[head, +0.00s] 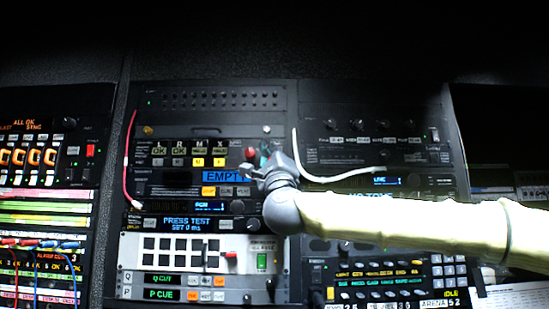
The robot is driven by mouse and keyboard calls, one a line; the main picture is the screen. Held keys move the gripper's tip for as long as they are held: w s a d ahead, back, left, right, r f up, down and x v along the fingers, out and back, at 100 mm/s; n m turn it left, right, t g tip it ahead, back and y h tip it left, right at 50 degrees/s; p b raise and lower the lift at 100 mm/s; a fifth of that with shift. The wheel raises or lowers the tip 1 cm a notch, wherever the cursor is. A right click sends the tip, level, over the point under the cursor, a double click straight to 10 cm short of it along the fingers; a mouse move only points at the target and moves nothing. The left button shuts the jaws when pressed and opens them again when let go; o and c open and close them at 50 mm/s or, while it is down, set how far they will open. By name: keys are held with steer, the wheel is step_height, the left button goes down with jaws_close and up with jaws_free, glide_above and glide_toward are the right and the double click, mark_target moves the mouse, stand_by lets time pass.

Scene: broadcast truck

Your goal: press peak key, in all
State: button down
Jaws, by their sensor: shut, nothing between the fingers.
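My arm comes in from the right, and my gripper (262,168) is shut and empty in front of the middle rack. It points at the rack's face near a red knob (250,154) and covers the right end of a blue display reading "EMPT" (222,177). I cannot tell whether it touches the panel. No key legend reading "peak" can be made out; the key labels are too small. Key rows show left of the gripper, among them lit yellow keys (208,162) and an orange key (208,191) below the blue display.
A red cable (127,150) hangs at the middle rack's left edge, and a white cable (330,178) loops across the right rack. A patch panel with coloured plugs (47,243) is at lower left. A "PRESS TEST" display (187,222) sits below the gripper's level.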

steer(key=w+p, duration=0.2)
steer(key=w, duration=0.4)
steer(key=shift+w, duration=0.4)
steer(key=shift+w, duration=0.7)
stand_by(2.0)
steer(key=shift+s+b, duration=0.1)
steer(key=shift+b, duration=0.25)
steer(key=shift+s+b, duration=0.55)
steer(key=shift+s, duration=0.1)
steer(key=shift+s+f, duration=0.1)
steer(key=shift+s+b, duration=1.7)
steer(key=shift+s, duration=0.7)
